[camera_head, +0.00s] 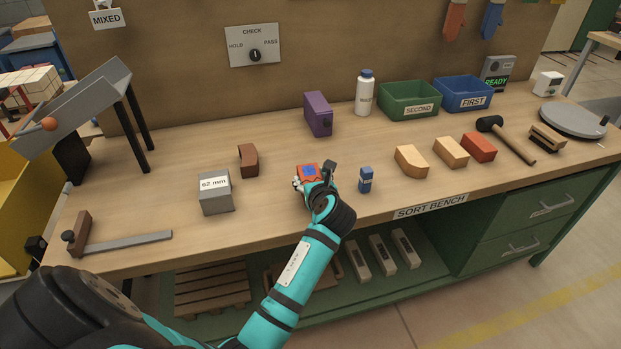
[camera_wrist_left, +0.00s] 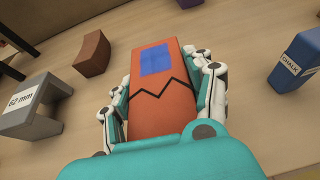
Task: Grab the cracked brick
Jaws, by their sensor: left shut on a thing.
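The cracked brick (camera_wrist_left: 158,107) is orange-red with a dark zigzag crack across its top and a blue square patch. It also shows in the head view (camera_head: 309,169), on the bench near its front middle. My left gripper (camera_wrist_left: 163,95) is shut on it, with a finger along each long side. In the head view my left gripper (camera_head: 308,182) partly covers the brick. I cannot tell whether the brick touches the bench. My right gripper is not in view.
A grey 62 mm gauge (camera_head: 215,192) and a brown curved brick (camera_head: 248,161) stand to the left. A blue chalk box (camera_head: 366,179) stands close on the right. Further right are tan bricks (camera_head: 451,152), a red brick (camera_head: 479,147) and a mallet (camera_head: 506,138). Green (camera_head: 408,112) and blue (camera_head: 490,101) bins stand behind.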

